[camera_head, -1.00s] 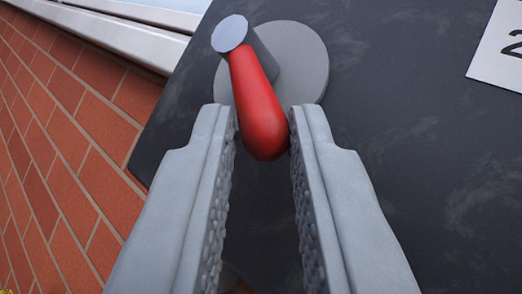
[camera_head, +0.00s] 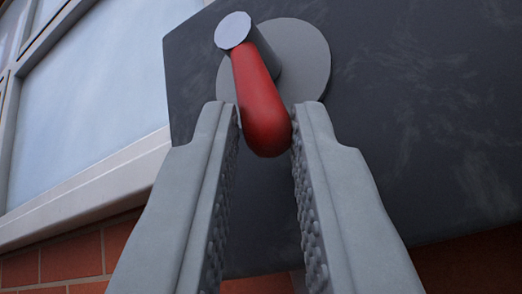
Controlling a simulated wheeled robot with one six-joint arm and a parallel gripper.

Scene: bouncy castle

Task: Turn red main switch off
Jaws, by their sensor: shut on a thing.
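The red main switch is a red lever handle (camera_head: 262,105) on a grey round hub (camera_head: 301,62), fixed to a dark panel (camera_head: 420,120). In the camera view the handle points down and slightly right from its pale pivot cap (camera_head: 233,30). My gripper (camera_head: 265,120) has one finger on each side of the handle's lower end. The jaws are shut on the handle, with its rounded tip between the fingertips. The handle hides part of the hub.
A window with a pale frame (camera_head: 90,190) stands to the left of the panel. A red brick wall (camera_head: 75,258) shows below the window and under the panel. The panel face right of the handle is clear.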

